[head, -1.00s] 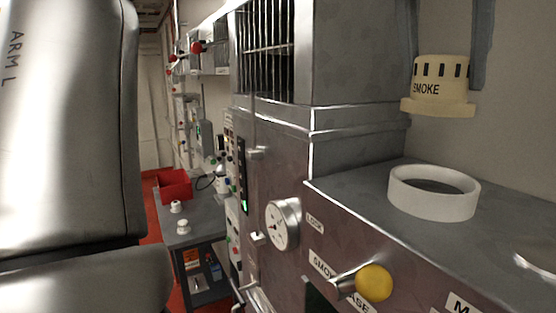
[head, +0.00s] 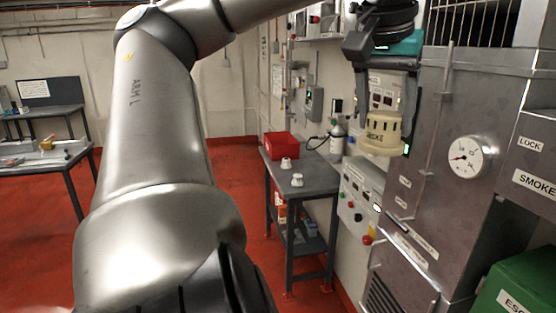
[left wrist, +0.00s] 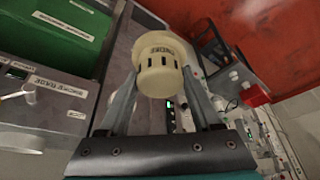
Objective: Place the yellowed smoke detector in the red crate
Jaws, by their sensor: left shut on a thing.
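The yellowed smoke detector (head: 383,133), a cream ring-based cylinder lettered SMOKE, hangs from my left gripper (head: 377,88) in the head view, in front of the wall panels. In the left wrist view the detector (left wrist: 160,65) sits between the two fingers of my left gripper (left wrist: 162,85), which is shut on it. The red crate (head: 283,146) stands on the far end of a grey table, left of the detector and farther away. A red shape at the right of the left wrist view (left wrist: 255,96) looks like the crate. My right gripper is out of view.
Two white detectors (head: 297,180) stand on the grey table (head: 318,176) in front of the crate.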

